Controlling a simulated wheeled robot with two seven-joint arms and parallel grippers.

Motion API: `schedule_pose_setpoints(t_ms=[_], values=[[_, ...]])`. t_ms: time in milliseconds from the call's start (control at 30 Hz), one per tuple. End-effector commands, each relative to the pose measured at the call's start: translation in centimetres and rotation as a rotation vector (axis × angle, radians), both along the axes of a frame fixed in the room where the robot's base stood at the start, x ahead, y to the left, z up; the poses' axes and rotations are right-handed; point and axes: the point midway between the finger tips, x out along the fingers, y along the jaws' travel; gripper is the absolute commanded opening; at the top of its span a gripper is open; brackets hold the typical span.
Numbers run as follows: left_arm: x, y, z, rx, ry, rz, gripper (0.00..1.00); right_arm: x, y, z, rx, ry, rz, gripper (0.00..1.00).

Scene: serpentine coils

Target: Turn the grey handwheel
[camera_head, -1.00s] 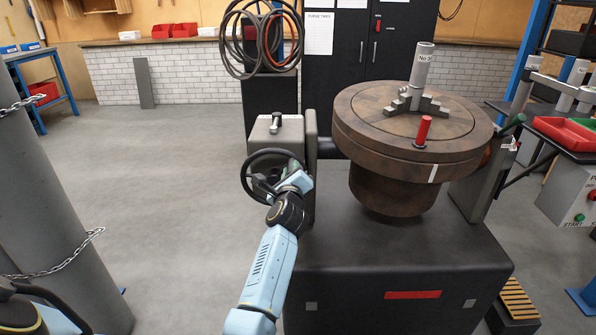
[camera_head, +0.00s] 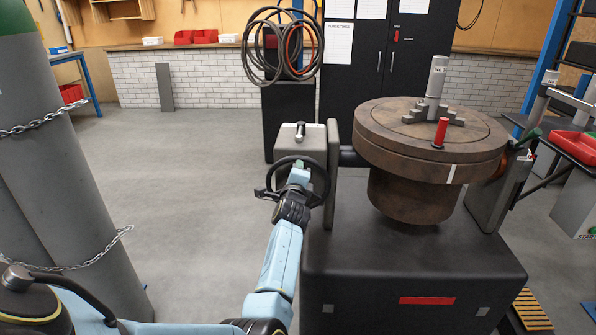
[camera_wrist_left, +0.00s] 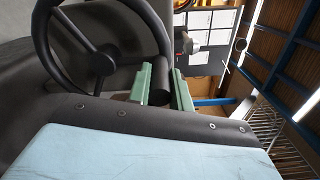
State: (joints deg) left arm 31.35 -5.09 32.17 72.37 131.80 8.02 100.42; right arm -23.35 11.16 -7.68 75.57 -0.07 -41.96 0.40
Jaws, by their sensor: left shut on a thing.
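The handwheel (camera_head: 272,178) is a dark, nearly black spoked ring on the front of a grey gearbox (camera_head: 292,142), left of the turntable. In the left wrist view its rim (camera_wrist_left: 43,40) and spokes fill the upper left. My left gripper (camera_wrist_left: 166,86) has green fingers shut on a dark rounded part at the wheel's right side. I cannot tell whether this is rim or handle. In the head view my left arm (camera_head: 280,255) reaches up from below and hides part of the wheel. My right gripper is not in view.
A brown round turntable (camera_head: 430,155) with a chuck, a grey cylinder and a red pin stands on a black base (camera_head: 415,265). Chained grey gas cylinders (camera_head: 50,170) stand at left. Open floor (camera_head: 200,190) lies between them and the base.

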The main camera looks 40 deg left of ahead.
Motion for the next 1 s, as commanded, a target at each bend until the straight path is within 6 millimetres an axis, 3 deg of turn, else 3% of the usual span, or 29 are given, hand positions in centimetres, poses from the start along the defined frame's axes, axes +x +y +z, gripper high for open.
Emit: schedule_pose_setpoints(t_ms=[467, 500, 633, 1000], values=[[-0.25, 0.57, 0.07, 0.006, 0.001, 0.008, 0.00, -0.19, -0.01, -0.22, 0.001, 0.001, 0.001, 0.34], [-0.25, 0.57, 0.06, 0.006, 0.002, 0.008, 0.26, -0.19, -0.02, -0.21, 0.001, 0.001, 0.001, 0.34], [-0.19, 0.42, 0.02, 0.005, 0.002, 0.005, 0.42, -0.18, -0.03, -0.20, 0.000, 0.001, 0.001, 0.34], [-0.39, 0.03, -0.03, 0.002, 0.002, 0.002, 0.42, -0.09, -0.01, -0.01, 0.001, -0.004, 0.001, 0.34]])
